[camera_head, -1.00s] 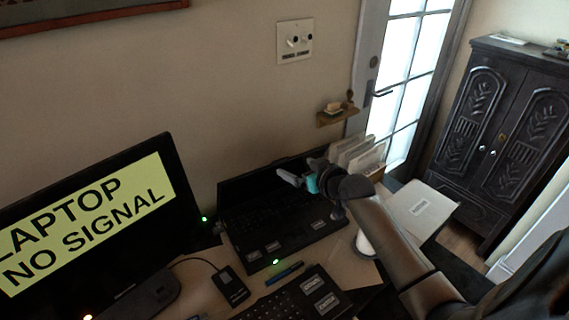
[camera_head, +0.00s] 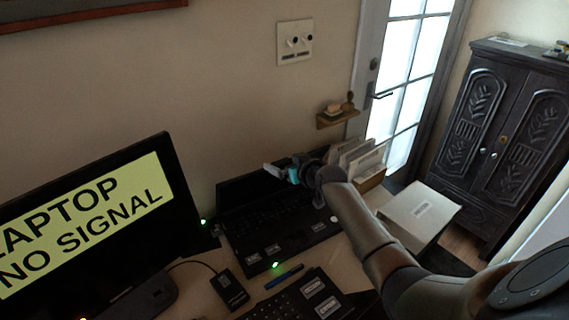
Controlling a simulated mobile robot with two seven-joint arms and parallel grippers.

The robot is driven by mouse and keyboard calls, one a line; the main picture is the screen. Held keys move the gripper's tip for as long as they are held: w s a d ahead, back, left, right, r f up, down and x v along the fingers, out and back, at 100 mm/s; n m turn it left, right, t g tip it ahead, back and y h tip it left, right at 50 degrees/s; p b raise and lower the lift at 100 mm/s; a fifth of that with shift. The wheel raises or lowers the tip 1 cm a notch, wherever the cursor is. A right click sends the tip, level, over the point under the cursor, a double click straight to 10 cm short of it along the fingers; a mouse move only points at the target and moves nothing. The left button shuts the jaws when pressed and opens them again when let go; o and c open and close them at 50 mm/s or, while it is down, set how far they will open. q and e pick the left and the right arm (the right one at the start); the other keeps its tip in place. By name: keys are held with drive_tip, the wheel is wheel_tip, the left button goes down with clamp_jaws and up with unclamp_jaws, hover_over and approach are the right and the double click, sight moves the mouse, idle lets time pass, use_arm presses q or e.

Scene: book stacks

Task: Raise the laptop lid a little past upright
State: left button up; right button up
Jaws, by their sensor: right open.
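The black laptop (camera_head: 272,236) sits on the desk against the wall, its keyboard facing up. Its dark lid (camera_head: 238,188) stands raised behind the keyboard; its exact angle is hard to tell in the dark. My right gripper (camera_head: 272,171) reaches in from the right and is over the laptop near the lid's upper edge. It is open, its light fingertip pointing left. I cannot tell whether it touches the lid. My right wrist hides the lid's right part. My left gripper is not in view.
A monitor (camera_head: 88,215) reading "LAPTOP NO SIGNAL" stands left of the laptop. A keyboard (camera_head: 290,297), a blue pen (camera_head: 284,277) and a small black box (camera_head: 229,286) lie in front. A file holder (camera_head: 366,183) and a white box (camera_head: 420,213) stand to the right.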

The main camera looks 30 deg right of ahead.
drive_tip(key=shift+c, duration=0.2)
clamp_jaws()
idle(0.5)
